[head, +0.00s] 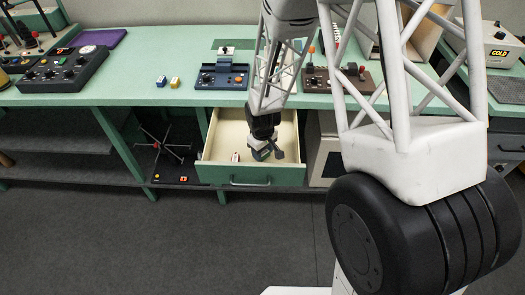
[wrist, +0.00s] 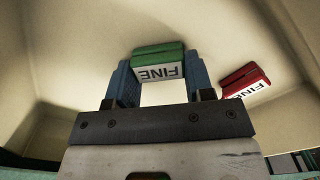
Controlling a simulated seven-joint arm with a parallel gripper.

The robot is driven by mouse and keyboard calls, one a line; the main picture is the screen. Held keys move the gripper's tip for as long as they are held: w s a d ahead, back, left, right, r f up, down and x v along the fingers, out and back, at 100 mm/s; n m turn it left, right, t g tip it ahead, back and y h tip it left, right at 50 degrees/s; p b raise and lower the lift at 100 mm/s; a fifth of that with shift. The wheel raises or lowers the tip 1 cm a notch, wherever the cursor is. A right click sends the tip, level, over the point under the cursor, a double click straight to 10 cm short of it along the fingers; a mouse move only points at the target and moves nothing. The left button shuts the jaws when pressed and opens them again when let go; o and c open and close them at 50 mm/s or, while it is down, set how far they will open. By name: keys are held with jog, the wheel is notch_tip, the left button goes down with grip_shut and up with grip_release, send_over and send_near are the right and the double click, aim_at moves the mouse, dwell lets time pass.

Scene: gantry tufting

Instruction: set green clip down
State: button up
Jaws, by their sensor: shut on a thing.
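The green clip (wrist: 158,51) is a small green block with a white label reading FINE, which appears upside down in the wrist view. My gripper (wrist: 160,78) is shut on it, with one blue-grey finger on each side. In the head view my gripper (head: 265,151) reaches down inside the open drawer (head: 233,175). There the clip is mostly hidden by the fingers. I cannot tell whether the clip touches the drawer floor.
A red clip (wrist: 246,80) with a similar white label lies on the drawer floor, right of the gripper in the wrist view. The drawer walls are close around. The green bench top (head: 130,70) above carries control boxes and two small blocks, blue and yellow.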

jog(key=shift+f, duration=0.15)
jog(key=o, duration=0.9)
jog(key=shift+r, duration=6.15)
